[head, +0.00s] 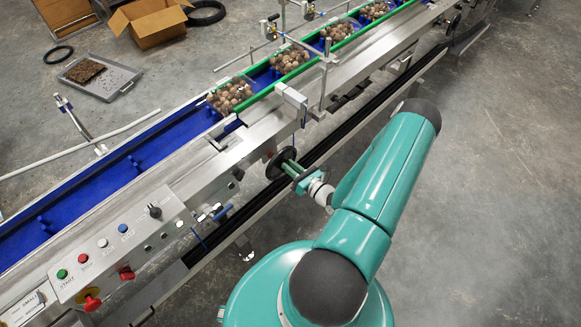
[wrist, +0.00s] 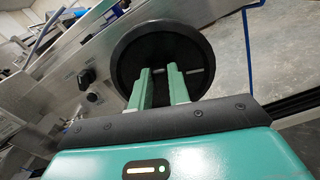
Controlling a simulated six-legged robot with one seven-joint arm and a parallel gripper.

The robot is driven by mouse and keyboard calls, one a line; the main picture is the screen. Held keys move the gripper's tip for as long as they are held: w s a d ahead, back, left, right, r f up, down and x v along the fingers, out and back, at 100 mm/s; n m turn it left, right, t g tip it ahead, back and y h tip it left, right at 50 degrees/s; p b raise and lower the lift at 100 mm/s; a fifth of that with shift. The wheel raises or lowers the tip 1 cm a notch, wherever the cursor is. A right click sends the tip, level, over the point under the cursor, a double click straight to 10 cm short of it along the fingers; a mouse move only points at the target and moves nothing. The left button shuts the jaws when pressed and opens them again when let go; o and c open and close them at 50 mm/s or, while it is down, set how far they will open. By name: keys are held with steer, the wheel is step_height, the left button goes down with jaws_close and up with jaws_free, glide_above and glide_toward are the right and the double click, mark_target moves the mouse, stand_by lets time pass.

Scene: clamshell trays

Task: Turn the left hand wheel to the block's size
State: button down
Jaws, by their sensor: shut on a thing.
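A round black hand wheel (head: 274,167) sits on the near side of the conveyor frame. In the wrist view the same hand wheel (wrist: 198,48) faces me, dark and dished, with its upper rim in full view. My gripper (head: 289,166) reaches it from the right. In the wrist view the two green fingers of my gripper (wrist: 161,76) lie across the lower part of the wheel, shut on it with a gap between them. The fingers hide part of the wheel's face and lower rim. I cannot make out a size block with certainty.
The conveyor's blue belt (head: 130,165) carries clear trays of brown round goods (head: 230,96) between green rails. A control panel (head: 120,243) with coloured buttons is at lower left. A cardboard box (head: 150,22) and a grey tray (head: 119,79) lie on the floor behind. The floor at right is clear.

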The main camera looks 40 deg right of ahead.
steer(key=shift+s+m, duration=0.1)
steer(key=shift+m, duration=0.2)
steer(key=c, duration=1.3)
jaws_free()
steer(key=s, duration=1.3)
steer(key=shift+s+d, duration=0.25)
steer(key=shift+s, duration=0.1)
